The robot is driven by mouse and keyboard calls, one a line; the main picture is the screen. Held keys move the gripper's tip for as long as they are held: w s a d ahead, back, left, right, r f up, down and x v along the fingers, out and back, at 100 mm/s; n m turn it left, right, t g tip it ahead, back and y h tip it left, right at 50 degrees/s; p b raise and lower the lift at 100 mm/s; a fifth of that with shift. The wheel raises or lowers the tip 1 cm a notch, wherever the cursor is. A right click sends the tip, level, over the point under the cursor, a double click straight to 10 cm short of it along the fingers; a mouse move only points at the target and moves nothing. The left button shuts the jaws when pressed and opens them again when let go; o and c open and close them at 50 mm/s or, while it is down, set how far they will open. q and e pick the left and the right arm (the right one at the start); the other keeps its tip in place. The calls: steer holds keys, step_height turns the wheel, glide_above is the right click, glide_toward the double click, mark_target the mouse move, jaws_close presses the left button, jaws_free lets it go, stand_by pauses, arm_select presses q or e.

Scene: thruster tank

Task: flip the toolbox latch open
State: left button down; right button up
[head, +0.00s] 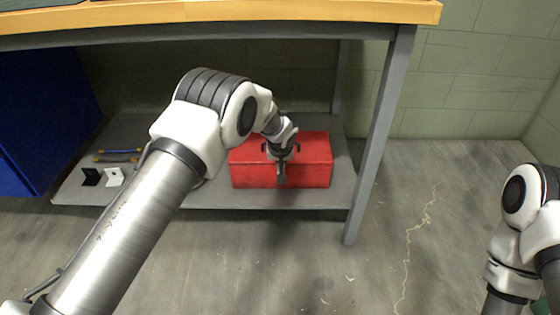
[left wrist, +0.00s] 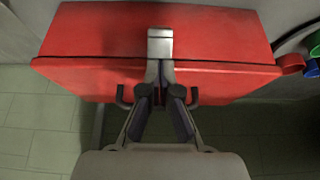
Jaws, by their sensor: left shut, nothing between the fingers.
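The red toolbox (head: 315,172) sits on the grey lower shelf under the bench; it fills much of the left wrist view (left wrist: 90,35). A silver latch (left wrist: 160,42) is on its front, at the lid edge. It appears upright and against the box, but its exact angle is unclear. The dark carry handle is on the lid, partly hidden by my gripper. My left gripper (head: 281,182) is shut and empty in front of the box. In the left wrist view its fingertips (left wrist: 160,68) are at the latch's lid-side end; I cannot tell whether they touch. My right gripper is out of view.
The wooden bench top (head: 230,12) hangs over the shelf (head: 320,197), with a grey leg (head: 378,130) right of the toolbox. Black (head: 91,177) and white (head: 114,177) brackets lie at the shelf's left, near a blue cabinet (head: 40,110).

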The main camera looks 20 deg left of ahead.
arm_select(q)
steer(key=shift+r, duration=0.2)
steer(key=shift+f, duration=0.25)
steer(key=shift+s+d+r, duration=0.2)
steer(key=shift+s+r, duration=0.2)
steer(key=shift+s, duration=0.3)
